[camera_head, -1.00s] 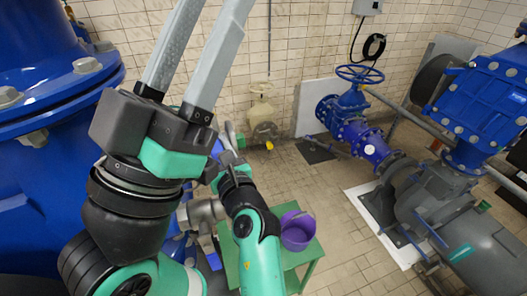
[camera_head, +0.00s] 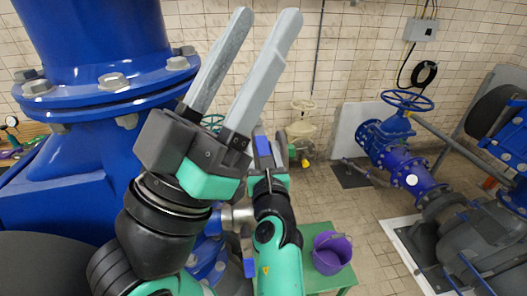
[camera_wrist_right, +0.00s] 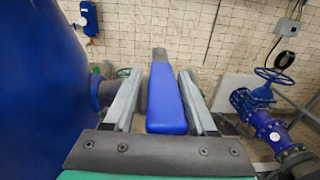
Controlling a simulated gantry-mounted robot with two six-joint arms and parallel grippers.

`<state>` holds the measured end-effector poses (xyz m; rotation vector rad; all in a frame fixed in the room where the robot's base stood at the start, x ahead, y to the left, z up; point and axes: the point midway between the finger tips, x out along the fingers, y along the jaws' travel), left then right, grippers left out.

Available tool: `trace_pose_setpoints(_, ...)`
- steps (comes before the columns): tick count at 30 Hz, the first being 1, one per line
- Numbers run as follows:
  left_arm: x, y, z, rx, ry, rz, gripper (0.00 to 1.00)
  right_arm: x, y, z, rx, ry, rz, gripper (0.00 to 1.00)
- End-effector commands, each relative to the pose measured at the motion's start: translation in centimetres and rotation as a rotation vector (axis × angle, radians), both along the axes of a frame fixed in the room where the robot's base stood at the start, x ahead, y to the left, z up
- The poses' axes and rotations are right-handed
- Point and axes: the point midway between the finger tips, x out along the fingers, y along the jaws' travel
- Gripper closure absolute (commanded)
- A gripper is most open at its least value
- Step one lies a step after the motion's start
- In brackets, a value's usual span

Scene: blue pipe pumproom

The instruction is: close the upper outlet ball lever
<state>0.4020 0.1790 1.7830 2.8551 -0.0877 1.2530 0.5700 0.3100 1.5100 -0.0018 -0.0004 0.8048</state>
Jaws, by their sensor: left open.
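The blue lever handle (camera_wrist_right: 166,103) lies between the fingers of my right gripper (camera_wrist_right: 172,80) in the right wrist view, with its grey end pointing away. Gaps show beside the handle near the finger bases; contact at the tips is unclear. In the head view the blue handle (camera_head: 263,148) stands upright at my right gripper (camera_head: 267,150). A grey metal valve body (camera_head: 237,216) is partly hidden behind my arms. A second blue handle (camera_head: 249,267) shows lower down. My left gripper (camera_head: 268,14) is open and empty, in the foreground with its fingers pointing up.
A large blue flanged pipe (camera_head: 95,45) fills the left side. A purple bucket (camera_head: 331,254) stands on a green table (camera_head: 318,232). A blue handwheel valve (camera_head: 407,101) and pump pipework stand right. Tiled floor is clear between.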

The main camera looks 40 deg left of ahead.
Motion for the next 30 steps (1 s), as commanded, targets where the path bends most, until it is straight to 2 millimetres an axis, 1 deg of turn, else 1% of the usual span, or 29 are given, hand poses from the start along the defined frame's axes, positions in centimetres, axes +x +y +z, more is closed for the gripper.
trace_pose_setpoints(1, 0.0, 0.0, 0.0, 0.000, 0.000, 0.000, 0.50, -0.2, 0.2, 0.1, 0.001, -0.001, 0.004, 0.38)
trace_pose_setpoints(3, 0.0, 0.0, 0.0, 0.000, 0.000, 0.000, 0.50, -0.1, 0.1, 0.1, 0.001, -0.001, 0.003, 0.28)
trace_pose_setpoints(10, 0.0, 0.0, 0.1, 0.000, 0.000, 0.000, 0.50, 0.0, 0.0, 0.1, 0.001, -0.001, 0.001, 0.28)
trace_pose_setpoints(13, 0.0, 0.0, 0.5, 0.000, 0.000, 0.000, 0.50, 0.0, 0.0, 0.3, 0.001, -0.001, 0.002, 0.28)
trace_pose_setpoints(17, 0.0, 0.0, 2.2, 0.000, 0.000, 0.000, 0.50, -0.3, -0.2, 0.6, 0.001, -0.003, 0.007, 0.28)
trace_pose_setpoints(20, 0.0, 0.0, 4.0, 0.000, 0.000, 0.000, 0.50, -0.7, -0.5, 0.8, 0.001, -0.004, 0.010, 0.28)
trace_pose_setpoints(25, 0.0, 0.0, 7.2, 0.000, 0.000, 0.000, 0.50, -1.7, -1.8, 0.9, -0.001, -0.001, 0.002, 0.28)
trace_pose_setpoints(26, 0.0, 0.0, 7.5, 0.000, -0.001, 0.000, 0.50, -1.9, -2.1, 0.8, -0.002, -0.001, -0.001, 0.28)
trace_pose_setpoints(27, 0.0, 0.0, 6.9, 0.000, -0.001, 0.000, 0.50, -2.2, -2.3, 0.2, 0.000, -0.001, 0.003, 0.28)
trace_pose_setpoints(30, 0.0, 0.0, 7.1, 0.000, 0.000, 0.000, 0.50, -3.0, -3.1, 0.1, 0.001, -0.002, 0.003, 0.28)
